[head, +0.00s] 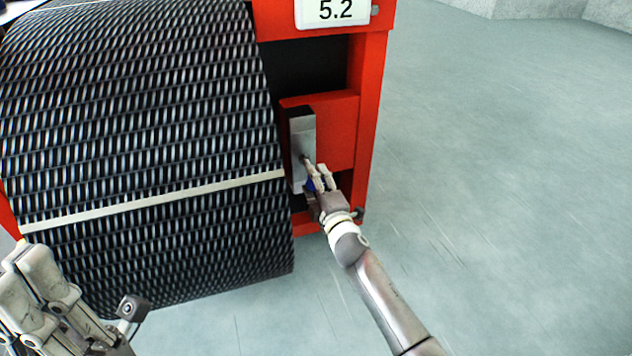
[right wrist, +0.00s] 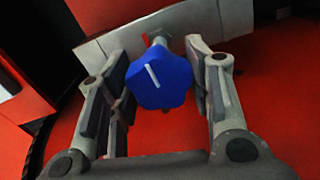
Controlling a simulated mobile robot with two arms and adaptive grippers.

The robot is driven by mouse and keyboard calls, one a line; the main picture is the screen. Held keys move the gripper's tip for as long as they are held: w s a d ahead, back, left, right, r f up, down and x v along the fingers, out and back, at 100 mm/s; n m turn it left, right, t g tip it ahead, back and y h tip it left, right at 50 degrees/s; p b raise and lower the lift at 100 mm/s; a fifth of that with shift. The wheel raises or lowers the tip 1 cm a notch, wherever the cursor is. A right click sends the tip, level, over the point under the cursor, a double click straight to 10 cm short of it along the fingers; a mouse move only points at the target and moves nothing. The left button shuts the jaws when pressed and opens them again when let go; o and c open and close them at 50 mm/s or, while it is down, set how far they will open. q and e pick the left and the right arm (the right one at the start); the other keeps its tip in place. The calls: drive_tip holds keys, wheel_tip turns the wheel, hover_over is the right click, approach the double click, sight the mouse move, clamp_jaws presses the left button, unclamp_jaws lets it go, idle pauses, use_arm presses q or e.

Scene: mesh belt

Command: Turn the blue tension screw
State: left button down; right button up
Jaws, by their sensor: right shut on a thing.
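The blue tension screw (right wrist: 160,80) is a lobed knob with a white line on its face, tilted slightly from upright. It sits on a metal shaft (right wrist: 160,40) in front of a grey metal block (head: 302,135). In the head view only a little blue (head: 313,184) shows between the fingers. My right gripper (right wrist: 161,88) has one finger on each side of the knob and is shut on it; it also shows in the head view (head: 318,180). My left gripper (head: 25,258) is at the lower left, away from the screw; its finger gap is unclear.
A dark mesh belt (head: 140,120) with a pale strip (head: 150,203) curves down left of the screw. A red frame (head: 371,110) stands around the block. A white display (head: 335,12) on top reads 5.2. Open floor (head: 500,180) lies to the right.

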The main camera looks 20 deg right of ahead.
drive_tip(key=shift+f, duration=0.1)
drive_tip(key=o, duration=1)
drive_tip(key=s, duration=1.2)
drive_tip(key=shift+d, duration=0.2)
